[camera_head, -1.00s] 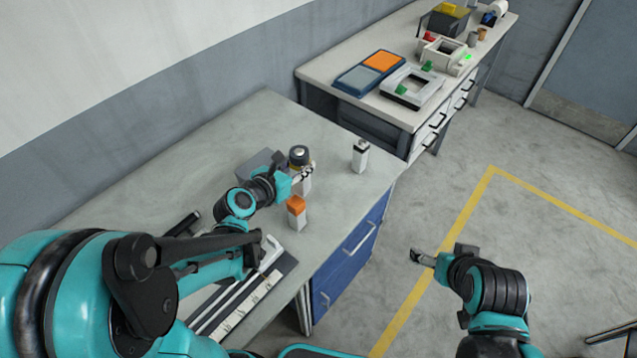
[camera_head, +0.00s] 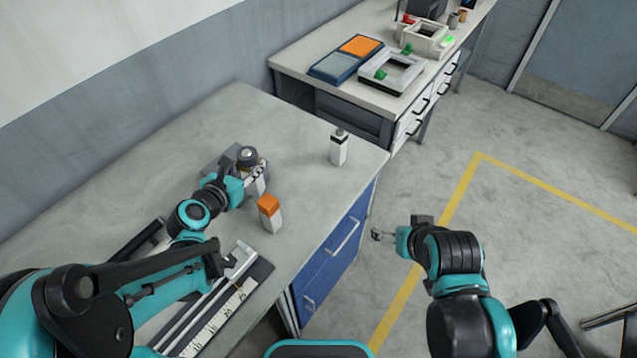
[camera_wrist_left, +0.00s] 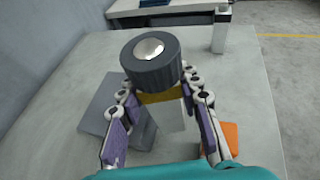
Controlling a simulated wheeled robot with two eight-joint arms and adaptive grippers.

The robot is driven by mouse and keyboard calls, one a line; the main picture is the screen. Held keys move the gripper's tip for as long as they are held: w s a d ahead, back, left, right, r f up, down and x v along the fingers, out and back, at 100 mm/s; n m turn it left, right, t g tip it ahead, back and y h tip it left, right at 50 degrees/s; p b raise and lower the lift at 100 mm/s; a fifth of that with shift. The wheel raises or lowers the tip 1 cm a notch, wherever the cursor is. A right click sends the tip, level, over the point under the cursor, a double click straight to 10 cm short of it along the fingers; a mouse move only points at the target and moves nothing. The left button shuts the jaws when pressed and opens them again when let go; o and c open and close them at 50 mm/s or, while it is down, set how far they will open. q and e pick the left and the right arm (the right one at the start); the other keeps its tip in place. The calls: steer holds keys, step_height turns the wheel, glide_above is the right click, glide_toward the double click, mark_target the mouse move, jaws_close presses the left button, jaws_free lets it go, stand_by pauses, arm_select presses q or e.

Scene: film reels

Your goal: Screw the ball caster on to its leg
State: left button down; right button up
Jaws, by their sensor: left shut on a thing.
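The ball caster (camera_head: 247,156) is a dark ribbed cap with a silver ball on top. In the left wrist view the ball caster (camera_wrist_left: 152,62) sits upright above a yellow band and a white leg (camera_wrist_left: 173,116), in line with it. Whether its thread is engaged is hidden. My left gripper (camera_head: 256,178) is shut on the ball caster; in the left wrist view its fingers (camera_wrist_left: 160,92) lie on both sides of the caster's lower part. My right gripper (camera_head: 380,236) is empty over the floor, right of the bench; its jaw opening is too small to judge.
A grey block (camera_head: 214,160) stands beside the leg. An orange-topped white block (camera_head: 270,213) is near the front edge, and a white post with a black band (camera_head: 338,149) stands at the right. A ruler tray (camera_head: 222,312) lies nearer me. The bench's far part (camera_head: 230,112) is clear.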

arm_select(q)
steer(key=w+d+r+m+g+h, duration=0.1)
steer(key=d+m+h, duration=0.1)
steer(key=d, duration=1.2)
steer(key=w+d+r+m+h, duration=0.1)
steer(key=w+d+h, duration=0.1)
steer(key=d, duration=1.1)
steer(key=shift+w+d+r+m+g+p, duration=0.3)
steer(key=shift+d+r+m+g+p, duration=0.05)
steer(key=shift+r+m+g+p, duration=0.1)
steer(key=w+a+f+b, duration=0.4)
steer(key=w+a+f, duration=0.2)
steer(key=a, duration=0.4)
steer(key=shift+f, duration=0.55)
steer(key=shift+f+b, duration=1)
steer(key=shift+f, duration=1)
